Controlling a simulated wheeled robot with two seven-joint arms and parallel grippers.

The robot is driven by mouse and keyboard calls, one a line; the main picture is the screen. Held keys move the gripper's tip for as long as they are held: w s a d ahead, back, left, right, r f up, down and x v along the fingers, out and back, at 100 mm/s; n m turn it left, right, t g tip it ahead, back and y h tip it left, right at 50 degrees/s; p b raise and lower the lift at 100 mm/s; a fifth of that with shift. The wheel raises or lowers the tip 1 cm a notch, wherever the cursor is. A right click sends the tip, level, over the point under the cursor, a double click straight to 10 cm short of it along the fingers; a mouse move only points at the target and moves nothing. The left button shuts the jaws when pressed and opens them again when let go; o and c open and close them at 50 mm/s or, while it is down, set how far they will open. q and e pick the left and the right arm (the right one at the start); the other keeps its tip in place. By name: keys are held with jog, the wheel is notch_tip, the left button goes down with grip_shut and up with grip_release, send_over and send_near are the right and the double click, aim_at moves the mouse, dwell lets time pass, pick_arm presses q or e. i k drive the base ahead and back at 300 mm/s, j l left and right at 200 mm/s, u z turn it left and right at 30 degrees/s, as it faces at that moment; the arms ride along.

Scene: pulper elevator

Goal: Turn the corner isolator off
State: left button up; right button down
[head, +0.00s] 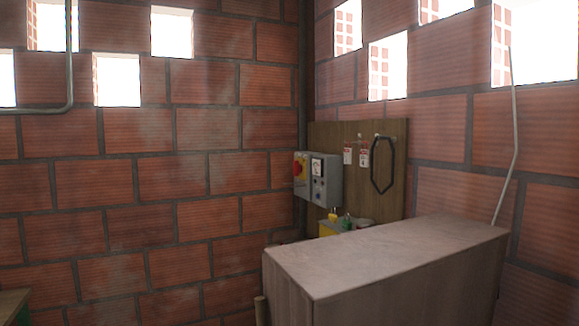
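The corner isolator is a grey box (326,181) mounted on a wooden board (386,200) in the corner of the brick walls. A red knob on a yellow plate (299,169) is on its left-facing side. Its right-hand face carries a small meter and small round controls. The knob is too small to tell which position it is in. Neither of my grippers shows in the head view.
A large box-like cabinet (385,258) with a flat top stands in front of the board at the right. Tags (348,154) and a dark loop (383,165) hang on the board. A greenish surface edge (14,304) shows bottom left.

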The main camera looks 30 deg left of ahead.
aim_at(298, 168)
jog(key=j+z, duration=0.25)
jog(key=j, duration=2.35)
